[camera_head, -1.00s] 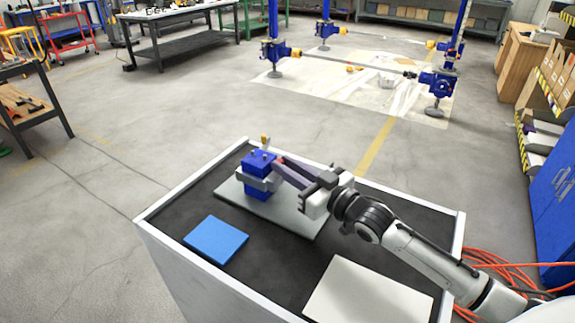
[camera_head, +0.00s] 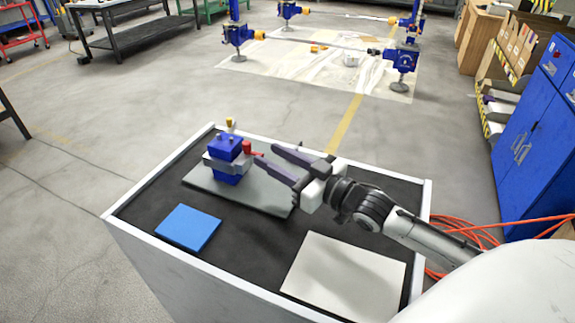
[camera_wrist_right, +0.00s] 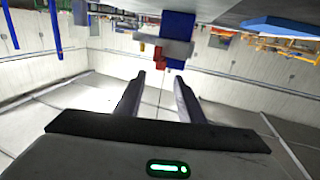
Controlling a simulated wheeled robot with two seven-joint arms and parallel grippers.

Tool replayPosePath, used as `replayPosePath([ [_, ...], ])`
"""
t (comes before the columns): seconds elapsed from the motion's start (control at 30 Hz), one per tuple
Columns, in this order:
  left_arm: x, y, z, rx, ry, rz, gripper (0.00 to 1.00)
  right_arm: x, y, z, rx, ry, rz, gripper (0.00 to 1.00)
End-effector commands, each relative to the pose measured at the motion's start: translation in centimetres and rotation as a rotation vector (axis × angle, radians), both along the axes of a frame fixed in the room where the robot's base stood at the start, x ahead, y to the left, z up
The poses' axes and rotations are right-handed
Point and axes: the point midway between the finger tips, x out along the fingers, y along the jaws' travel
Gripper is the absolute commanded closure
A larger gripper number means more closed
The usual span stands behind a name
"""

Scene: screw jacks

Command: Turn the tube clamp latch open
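The tube clamp is a grey band (camera_head: 214,163) around an upright blue block (camera_head: 227,146) on a grey plate. A red latch (camera_head: 248,148) sticks out from its right side, toward my right gripper. My right gripper (camera_head: 267,154) is open and empty, its two dark fingers apart and pointing at the latch. In the right wrist view the gripper (camera_wrist_right: 160,78) also shows open. The red latch (camera_wrist_right: 158,54) appears there just beyond the fingertips, in line with the gap, with the blue block (camera_wrist_right: 178,24) behind. My left gripper is not in view.
The grey plate (camera_head: 262,199) lies on a dark cart top with a raised white rim (camera_head: 155,171). A blue pad (camera_head: 188,228) and a white panel (camera_head: 343,275) lie nearer. Orange cables (camera_head: 470,231) are on the floor to the right. Blue screw jacks (camera_head: 403,62) stand far back.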

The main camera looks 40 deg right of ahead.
Motion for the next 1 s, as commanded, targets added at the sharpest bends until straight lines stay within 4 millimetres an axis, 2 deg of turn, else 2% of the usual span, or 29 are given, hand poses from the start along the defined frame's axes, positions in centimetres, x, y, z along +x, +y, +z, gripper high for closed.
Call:
replayPosePath([
  [0.1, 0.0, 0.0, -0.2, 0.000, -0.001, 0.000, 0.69, -1.9, -0.5, -0.1, -0.001, 0.002, 0.001, 0.65],
  [0.33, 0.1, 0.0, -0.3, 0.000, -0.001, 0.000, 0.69, -3.8, -1.1, 0.0, 0.000, 0.000, 0.000, 0.65],
  [1.0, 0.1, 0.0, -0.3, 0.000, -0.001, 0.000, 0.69, -4.1, -1.2, 0.2, 0.002, -0.005, 0.000, 0.65],
])
